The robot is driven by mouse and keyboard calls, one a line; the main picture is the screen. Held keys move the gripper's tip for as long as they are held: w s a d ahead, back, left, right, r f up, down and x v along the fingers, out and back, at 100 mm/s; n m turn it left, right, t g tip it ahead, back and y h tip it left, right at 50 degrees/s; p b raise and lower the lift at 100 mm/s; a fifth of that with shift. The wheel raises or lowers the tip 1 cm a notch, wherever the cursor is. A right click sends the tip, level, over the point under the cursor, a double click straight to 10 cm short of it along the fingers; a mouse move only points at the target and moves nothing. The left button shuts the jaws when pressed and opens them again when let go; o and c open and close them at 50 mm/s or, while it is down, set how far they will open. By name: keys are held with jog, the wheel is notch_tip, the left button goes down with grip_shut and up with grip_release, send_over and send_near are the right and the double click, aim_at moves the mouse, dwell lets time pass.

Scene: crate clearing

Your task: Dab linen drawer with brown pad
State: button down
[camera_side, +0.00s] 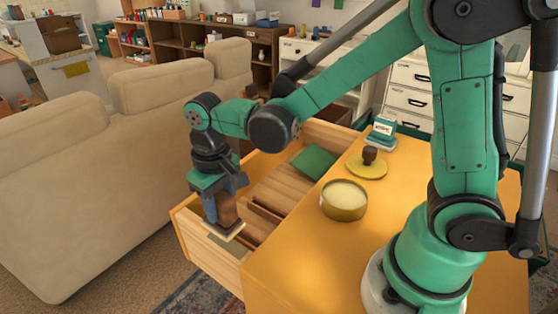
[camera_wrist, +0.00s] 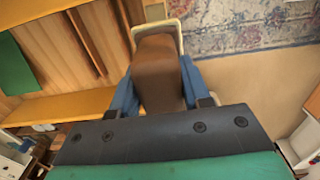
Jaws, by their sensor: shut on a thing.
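My gripper (camera_side: 222,211) is shut on a brown block (camera_side: 229,209) with a pale, flat pad (camera_side: 226,232) at its lower end. In the wrist view the block (camera_wrist: 158,75) sits between the two blue fingers (camera_wrist: 158,92), its pale rim (camera_wrist: 172,25) showing beyond it. An open wooden drawer (camera_side: 215,262) juts from the orange cabinet. The pad is at the drawer's near left end; I cannot tell whether it touches the drawer. The drawer (camera_wrist: 75,104) lies left of the block in the wrist view. A folded green cloth (camera_side: 314,161) lies inside it.
On the cabinet top (camera_side: 310,255) stand a round tin with pale contents (camera_side: 344,196), a yellow disc with a brown knob (camera_side: 368,164) and a small green-and-white labelled thing (camera_side: 382,134). A beige sofa (camera_side: 80,190) stands left of the drawer. Slats (camera_side: 265,211) lie or stand inside the drawer.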

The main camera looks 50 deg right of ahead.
aim_at(219, 227)
jog(key=shift+f, duration=2)
jog(key=shift+f, duration=0.65)
jog(key=shift+d, duration=0.15)
jog(key=shift+d+r, duration=0.15)
jog(key=shift+d, duration=0.3)
jog(key=shift+a, duration=0.1)
jog(key=shift+a, duration=1.15)
